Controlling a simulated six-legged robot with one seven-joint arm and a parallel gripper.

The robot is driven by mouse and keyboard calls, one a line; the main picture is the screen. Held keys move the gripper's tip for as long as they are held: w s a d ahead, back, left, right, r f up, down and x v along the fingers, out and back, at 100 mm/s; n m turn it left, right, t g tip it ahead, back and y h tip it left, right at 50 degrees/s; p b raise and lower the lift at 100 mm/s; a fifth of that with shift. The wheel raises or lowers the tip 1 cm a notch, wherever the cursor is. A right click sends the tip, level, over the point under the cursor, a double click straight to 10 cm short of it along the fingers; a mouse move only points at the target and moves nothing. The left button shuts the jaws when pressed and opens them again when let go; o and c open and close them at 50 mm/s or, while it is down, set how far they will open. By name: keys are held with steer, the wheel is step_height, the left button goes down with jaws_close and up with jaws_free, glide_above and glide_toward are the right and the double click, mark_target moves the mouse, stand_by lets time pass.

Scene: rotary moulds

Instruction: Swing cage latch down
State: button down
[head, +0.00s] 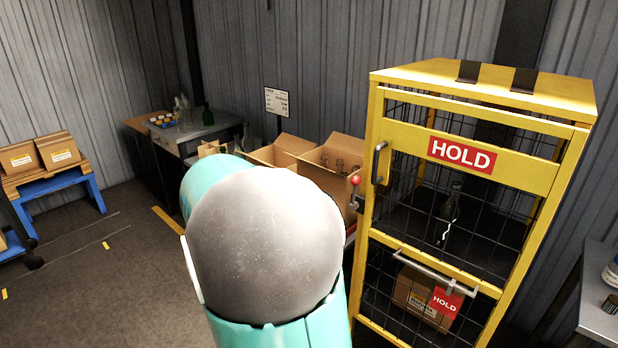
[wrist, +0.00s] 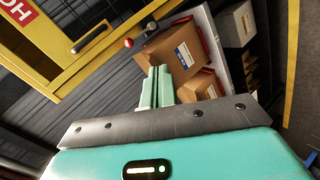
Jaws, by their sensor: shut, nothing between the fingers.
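The yellow cage (head: 520,170) stands at the right in the head view, its mesh door closed under a red HOLD sign. A latch lever with a red ball knob (head: 355,180) sticks up at the cage's left edge, beside a grey door handle (head: 380,162). In the tilted wrist view, the red knob (wrist: 128,43) is at the upper middle, near the door handle (wrist: 90,38). My gripper (wrist: 159,72) is shut and empty, its pale green fingertips below and right of the knob in that picture, apart from it. My arm hides the gripper in the head view.
Open cardboard boxes (head: 330,160) with bottles stand just left of the cage; a box (wrist: 172,58) also shows behind my fingers. A table with bottles (head: 200,128) is farther back. A workbench (head: 600,310) is at the right edge.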

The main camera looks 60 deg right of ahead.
steer(key=w+d+f+g+h, duration=0.1)
steer(key=d+h, duration=0.4)
steer(key=d, duration=1.2)
step_height(320, 180, down, 2)
steer(key=shift+w+d+f+n+g+h, duration=0.2)
steer(key=shift+w+n+g+h, duration=0.15)
steer(key=shift+w, duration=0.2)
steer(key=s+d, duration=0.6)
steer(key=d, duration=0.4)
steer(key=shift+f, duration=0.45)
